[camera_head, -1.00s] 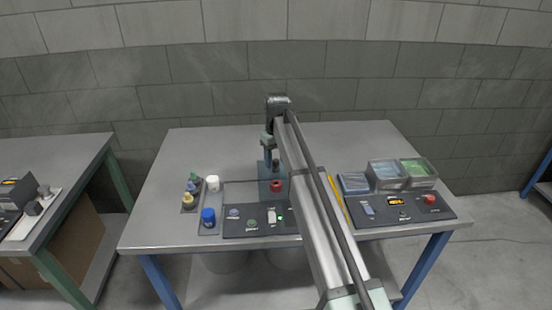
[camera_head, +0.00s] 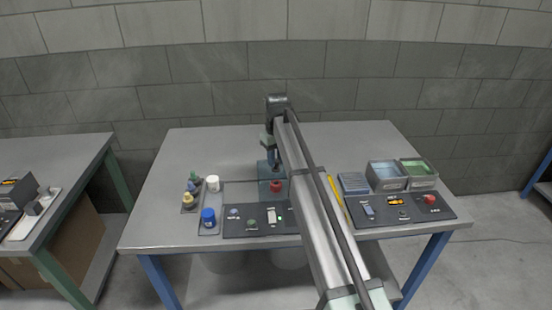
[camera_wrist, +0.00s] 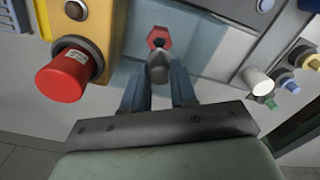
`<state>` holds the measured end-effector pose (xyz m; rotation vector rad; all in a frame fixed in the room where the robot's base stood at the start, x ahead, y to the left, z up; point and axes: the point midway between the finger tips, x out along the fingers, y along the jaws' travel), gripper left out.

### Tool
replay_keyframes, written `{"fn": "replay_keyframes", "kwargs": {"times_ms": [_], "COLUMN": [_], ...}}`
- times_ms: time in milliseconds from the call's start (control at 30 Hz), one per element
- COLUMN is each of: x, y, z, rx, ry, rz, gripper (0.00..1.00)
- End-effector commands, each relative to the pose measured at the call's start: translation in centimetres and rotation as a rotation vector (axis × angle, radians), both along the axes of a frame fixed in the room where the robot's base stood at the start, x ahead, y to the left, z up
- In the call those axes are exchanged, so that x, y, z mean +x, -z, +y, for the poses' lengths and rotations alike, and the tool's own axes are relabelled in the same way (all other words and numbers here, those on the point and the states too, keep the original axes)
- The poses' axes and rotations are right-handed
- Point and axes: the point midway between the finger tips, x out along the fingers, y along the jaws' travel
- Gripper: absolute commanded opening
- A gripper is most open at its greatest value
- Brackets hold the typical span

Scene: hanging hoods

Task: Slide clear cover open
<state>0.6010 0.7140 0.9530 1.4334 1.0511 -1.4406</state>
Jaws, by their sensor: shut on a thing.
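The clear cover (camera_head: 264,170) is a see-through bluish box at the back of the middle dark panel, with a red part (camera_head: 277,186) seen at it. My gripper (camera_head: 275,164) reaches down at the cover, partly hidden by my arm. In the wrist view, the two blue fingers of my gripper (camera_wrist: 158,80) close around a rounded grey knob (camera_wrist: 158,67). A red hexagonal part (camera_wrist: 159,37) lies just beyond the knob. The cover's edges are hard to make out in the wrist view.
A large red button (camera_wrist: 72,75) on a yellow housing (camera_wrist: 100,30) stands close beside my gripper in the wrist view. A white cap (camera_head: 213,183), blue bottle (camera_head: 208,216) and small bottles stand left. Clear bins (camera_head: 387,175) and a second panel (camera_head: 375,216) are right.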

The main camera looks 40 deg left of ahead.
Motion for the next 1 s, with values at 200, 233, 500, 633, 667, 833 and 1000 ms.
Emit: {"fn": "replay_keyframes", "kwargs": {"times_ms": [200,233,500,633,667,833,1000], "x": [-2.6,-3.3,-7.8,-8.9,-9.0,-9.2,-9.3], "y": [0.0,-0.1,-0.1,-0.1,-0.1,-0.1,-0.1], "z": [2.8,3.4,8.0,9.0,9.1,9.3,9.4], "rx": [0.000,0.000,0.000,0.000,0.000,0.003,0.005], "ry": [-0.004,-0.004,-0.003,-0.001,0.000,-0.001,-0.003], "rz": [0.001,0.001,0.001,0.001,0.001,0.002,0.004], "gripper": [0.00,0.00,0.00,0.00,0.00,0.00,0.28]}}
